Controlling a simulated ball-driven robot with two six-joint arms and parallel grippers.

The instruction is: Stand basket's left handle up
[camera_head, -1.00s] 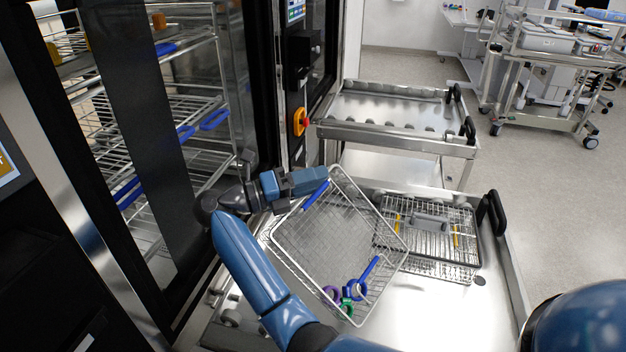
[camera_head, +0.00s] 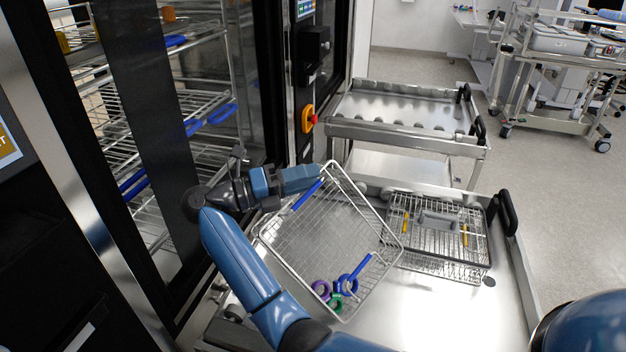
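The wire basket (camera_head: 283,252) sits turned at an angle on the steel trolley. One blue handle (camera_head: 306,195) is at its upper-left end, and another blue handle (camera_head: 354,270) is at its lower-right end. Purple, blue and green rings (camera_head: 337,302) lie in its lower corner.
A lidded wire tray (camera_head: 437,228) with yellow clips lies right of the basket, very near its rim. The trolley top (camera_head: 430,315) is bare at the front right. An open washer with racks (camera_head: 200,105) stands left. A second trolley (camera_head: 400,105) stands behind.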

